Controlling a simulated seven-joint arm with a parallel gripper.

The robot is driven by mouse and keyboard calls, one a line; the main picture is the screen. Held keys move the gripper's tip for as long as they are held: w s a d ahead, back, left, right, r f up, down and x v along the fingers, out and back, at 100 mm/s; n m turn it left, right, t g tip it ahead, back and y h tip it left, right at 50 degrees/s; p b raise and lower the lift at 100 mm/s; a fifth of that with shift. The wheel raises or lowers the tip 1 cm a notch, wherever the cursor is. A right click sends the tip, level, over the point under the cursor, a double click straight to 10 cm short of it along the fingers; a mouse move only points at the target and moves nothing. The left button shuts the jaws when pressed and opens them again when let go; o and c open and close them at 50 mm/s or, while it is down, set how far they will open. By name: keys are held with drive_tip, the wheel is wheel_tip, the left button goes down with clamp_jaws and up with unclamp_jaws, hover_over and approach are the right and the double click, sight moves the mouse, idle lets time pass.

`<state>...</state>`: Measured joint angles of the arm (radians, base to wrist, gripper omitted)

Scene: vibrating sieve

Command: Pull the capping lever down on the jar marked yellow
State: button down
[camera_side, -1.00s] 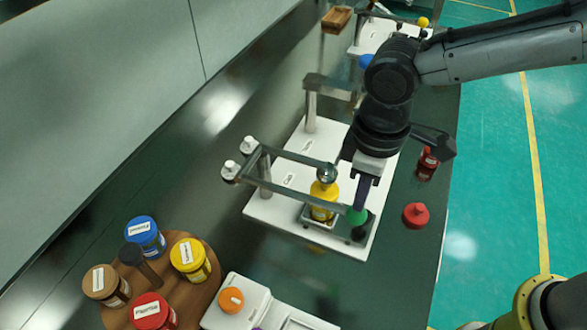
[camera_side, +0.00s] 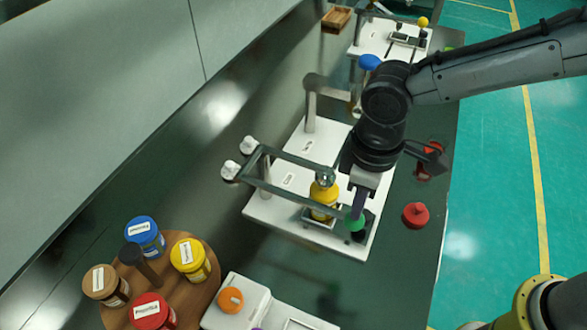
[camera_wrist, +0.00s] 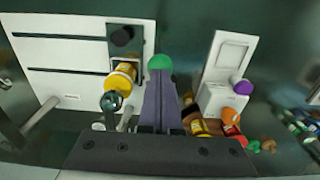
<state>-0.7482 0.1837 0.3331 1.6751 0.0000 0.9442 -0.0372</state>
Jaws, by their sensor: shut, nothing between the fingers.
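The yellow jar (camera_side: 322,208) stands upright on a small plate on the white capping stand (camera_side: 290,222), under the round capping head (camera_side: 325,179). The grey lever frame (camera_side: 290,193) runs from the left pivots to the green knob (camera_side: 355,223) at its right end. My gripper (camera_side: 357,208) is shut and empty, pointing down at the green knob, seemingly against its top. In the wrist view my purple fingers (camera_wrist: 160,85) end at the green knob (camera_wrist: 160,63), with the yellow jar (camera_wrist: 121,77) to their left. Contact is hard to confirm.
A red knob (camera_side: 415,215) lies right of the stand, and a red jar (camera_side: 428,165) is partly behind my arm. A round wooden tray (camera_side: 195,290) with several labelled jars is at lower left. A white box with an orange knob (camera_side: 230,300) sits beside it.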

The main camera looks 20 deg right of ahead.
drive_tip(key=shift+f, duration=0.35)
wheel_tip(320, 180, up, 8)
drive_tip(key=shift+r, duration=0.15)
idle(0.5)
idle(0.6)
